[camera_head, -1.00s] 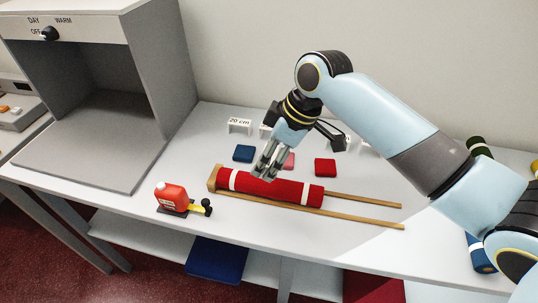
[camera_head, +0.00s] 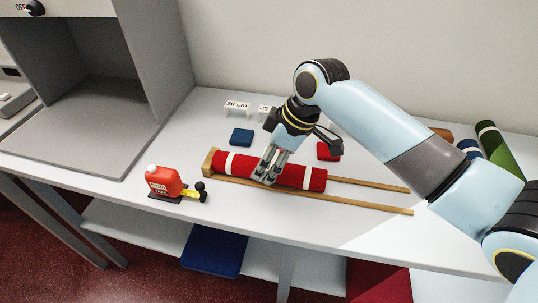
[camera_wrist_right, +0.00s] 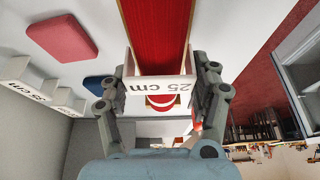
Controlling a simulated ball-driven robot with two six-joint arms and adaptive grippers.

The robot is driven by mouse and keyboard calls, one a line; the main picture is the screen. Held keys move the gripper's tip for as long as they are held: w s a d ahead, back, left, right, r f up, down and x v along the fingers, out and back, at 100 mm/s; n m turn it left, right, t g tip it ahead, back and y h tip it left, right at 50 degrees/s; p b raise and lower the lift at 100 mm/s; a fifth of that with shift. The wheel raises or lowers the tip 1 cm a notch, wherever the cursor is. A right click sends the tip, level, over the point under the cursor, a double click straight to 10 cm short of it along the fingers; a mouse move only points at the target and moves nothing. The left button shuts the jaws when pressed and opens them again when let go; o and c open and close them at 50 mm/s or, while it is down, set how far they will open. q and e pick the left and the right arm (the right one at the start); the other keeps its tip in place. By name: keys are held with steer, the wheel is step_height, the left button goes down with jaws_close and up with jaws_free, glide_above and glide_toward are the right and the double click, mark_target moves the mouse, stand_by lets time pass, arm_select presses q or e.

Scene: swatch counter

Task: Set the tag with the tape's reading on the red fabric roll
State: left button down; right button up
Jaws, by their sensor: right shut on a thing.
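The red fabric roll (camera_head: 310,178) lies in a wooden rack on the counter, with white bands around it. My right gripper (camera_head: 266,178) is over the middle of the roll, pointing down, with its fingertips at the roll. It is shut on a white tag reading "25 cm" (camera_wrist_right: 158,88), which shows upside down in the right wrist view with the roll (camera_wrist_right: 158,30) just beyond it. Whether the tag touches the roll I cannot tell. The orange-red tape measure (camera_head: 164,181) stands left of the rack; its label is too small to read. My left gripper is not in view.
White tags, "20 cm" (camera_head: 237,109) and "35" (camera_head: 264,112), stand behind the roll. A blue swatch (camera_head: 241,137) and a red swatch (camera_head: 328,151) lie between. A grey light booth (camera_head: 85,120) is at left. Green and blue rolls (camera_head: 495,145) lie at right.

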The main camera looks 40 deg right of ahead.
steer(key=shift+f, duration=0.35)
steer(key=o, duration=1)
steer(key=shift+c, duration=0.2)
steer(key=v, duration=1.2)
